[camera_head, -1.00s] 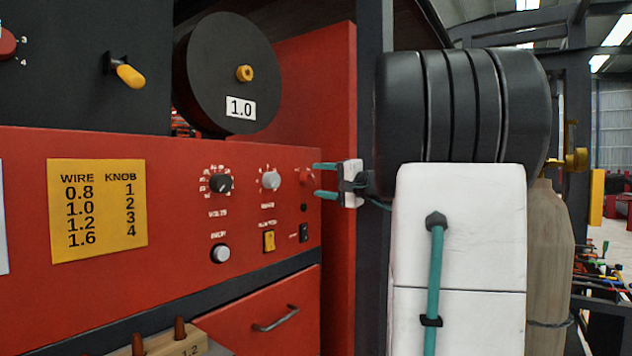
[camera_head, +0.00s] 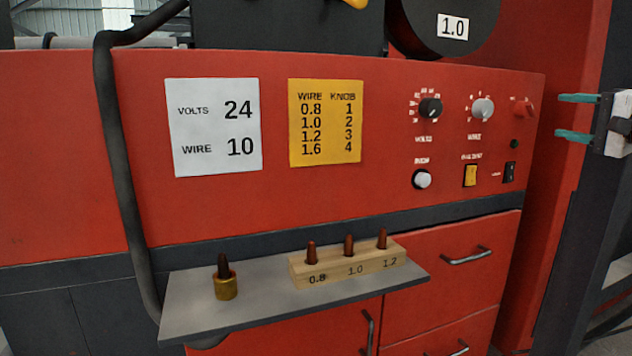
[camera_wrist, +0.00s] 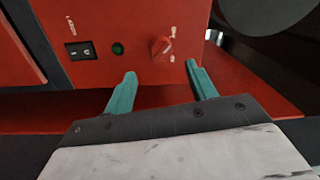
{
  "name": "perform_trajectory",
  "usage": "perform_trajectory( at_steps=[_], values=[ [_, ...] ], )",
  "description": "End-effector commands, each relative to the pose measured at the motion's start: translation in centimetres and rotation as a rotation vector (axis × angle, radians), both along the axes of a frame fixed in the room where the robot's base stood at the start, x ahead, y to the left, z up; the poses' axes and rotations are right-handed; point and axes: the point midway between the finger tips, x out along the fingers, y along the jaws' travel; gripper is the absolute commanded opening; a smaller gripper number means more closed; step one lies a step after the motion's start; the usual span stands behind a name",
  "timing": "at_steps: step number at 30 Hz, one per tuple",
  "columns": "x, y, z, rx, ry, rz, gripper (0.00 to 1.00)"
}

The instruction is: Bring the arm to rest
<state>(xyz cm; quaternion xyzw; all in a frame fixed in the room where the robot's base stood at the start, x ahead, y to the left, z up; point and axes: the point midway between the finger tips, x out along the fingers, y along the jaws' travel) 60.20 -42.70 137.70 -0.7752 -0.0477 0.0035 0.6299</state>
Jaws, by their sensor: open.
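My gripper (camera_head: 578,118) is at the right edge of the head view, with two teal fingers pointing left toward the red machine panel (camera_head: 385,190). The fingers are apart and nothing is between them. In the wrist view my gripper (camera_wrist: 160,85) is also open and empty. A red rotary knob (camera_wrist: 161,47) and a green light (camera_wrist: 118,48) sit on the panel just beyond the fingers. The fingers look apart from the red knob. In the head view the red knob (camera_head: 522,106) is left of the fingertips.
A grey shelf (camera_head: 190,310) juts from the machine with a brass nozzle holder (camera_head: 226,287) and a wooden block (camera_head: 345,268) of copper tips. Drawers (camera_head: 465,255) lie below. A black spool (camera_head: 450,25) hangs above the panel. A dark post (camera_head: 572,215) stands at right.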

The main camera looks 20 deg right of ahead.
Motion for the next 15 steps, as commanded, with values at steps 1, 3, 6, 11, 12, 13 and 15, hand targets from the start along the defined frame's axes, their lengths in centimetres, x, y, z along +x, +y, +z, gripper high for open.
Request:
perform_trajectory(
  at_steps=[1, 3, 6, 11, 12, 13, 15],
  values=[
    [0.0, 0.0, 0.0, 0.010, 0.001, 0.001, 0.56],
    [0.0, 0.2, -0.7, 0.036, 0.035, 0.009, 0.56],
    [-0.3, 1.1, -4.5, 0.078, 0.160, 0.035, 0.56],
    [-0.9, 7.9, -11.5, 0.090, 0.462, 0.152, 0.56],
    [-1.1, 10.1, -13.0, 0.079, 0.539, 0.193, 0.56],
    [-1.3, 11.9, -14.1, 0.065, 0.597, 0.224, 0.56],
    [-2.1, 16.2, -16.7, 0.019, 0.733, 0.301, 0.56]
  ],
)
